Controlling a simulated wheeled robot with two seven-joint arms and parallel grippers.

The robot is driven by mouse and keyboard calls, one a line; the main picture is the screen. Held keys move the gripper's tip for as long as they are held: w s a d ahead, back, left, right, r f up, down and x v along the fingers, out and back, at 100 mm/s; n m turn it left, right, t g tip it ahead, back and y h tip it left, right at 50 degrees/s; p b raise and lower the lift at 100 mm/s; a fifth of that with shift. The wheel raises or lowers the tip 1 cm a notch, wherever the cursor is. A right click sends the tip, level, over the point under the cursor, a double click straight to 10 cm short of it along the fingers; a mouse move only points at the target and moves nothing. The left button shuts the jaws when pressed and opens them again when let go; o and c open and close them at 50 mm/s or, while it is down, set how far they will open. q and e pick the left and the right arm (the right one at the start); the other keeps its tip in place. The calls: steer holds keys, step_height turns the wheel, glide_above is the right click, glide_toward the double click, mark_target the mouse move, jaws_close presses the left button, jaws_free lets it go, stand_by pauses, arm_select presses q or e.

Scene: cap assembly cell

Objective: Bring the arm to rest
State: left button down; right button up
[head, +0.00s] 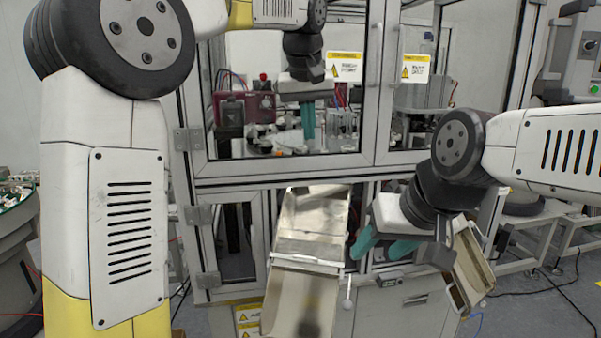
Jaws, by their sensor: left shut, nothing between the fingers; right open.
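My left arm comes in from the left and bends across the top of the view. My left gripper (307,121) hangs with its teal fingers pointing down and together in front of the cabinet's upper glass, with nothing visible between them. My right arm comes in from the right. My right gripper (381,246) is open and empty, its two teal fingers spread apart and pointing down and left. It is to the right of the metal chute (311,220), in front of the cabinet's lower part.
A framed glass cabinet (385,170) fills the middle, with machinery behind its panes. A second metal chute (471,268) stands right of my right gripper. A bowl feeder (15,240) is at the left edge. A control box (578,50) is at the upper right. Cables lie on the floor.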

arm_select(q)
steer(key=s+a+f+t+h, duration=0.1)
steer(key=s+a+f, duration=0.1)
steer(key=s+a, duration=0.45)
steer(key=s+a+f, duration=0.3)
steer(key=s+a, duration=0.3)
steer(key=a, duration=0.1)
steer(key=s+a+f+t, duration=0.1)
steer(key=s+a+f, duration=0.3)
steer(key=s+f, duration=0.6)
steer(key=shift+s+m, duration=0.3)
steer(key=shift+s, duration=0.95)
